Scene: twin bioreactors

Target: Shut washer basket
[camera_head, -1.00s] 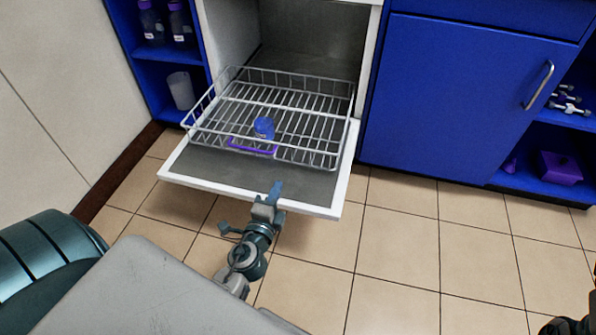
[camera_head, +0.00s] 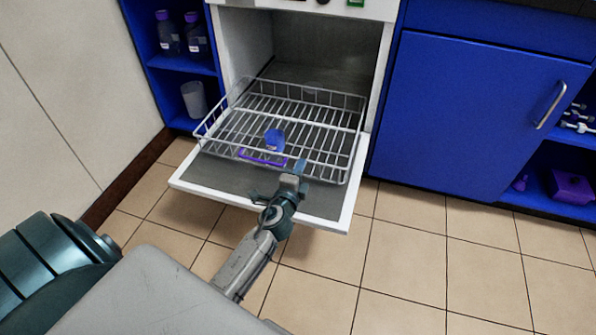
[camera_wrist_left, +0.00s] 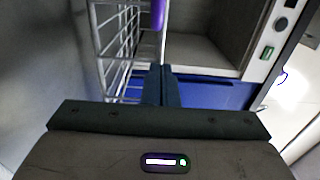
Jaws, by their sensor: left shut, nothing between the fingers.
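The washer basket (camera_head: 312,150) is a white wire rack, pulled out over the washer's lowered door (camera_head: 215,172). A blue-capped item (camera_head: 274,139) and a purple-edged piece (camera_head: 262,157) sit in its front part. The basket's wires also show at the left in the left wrist view (camera_wrist_left: 113,60). My left gripper (camera_head: 299,168) is at the basket's front edge, over the lowered door. Its fingers (camera_wrist_left: 161,80) are closed together with nothing between them. I cannot tell whether they touch the basket. My right gripper is not in view.
The washer's chamber (camera_head: 310,55) stands open behind the basket. A blue cabinet (camera_head: 470,110) is at its right, and a blue shelf (camera_head: 183,70) with bottles and a beaker is at its left. Tiled floor (camera_head: 400,260) lies clear in front.

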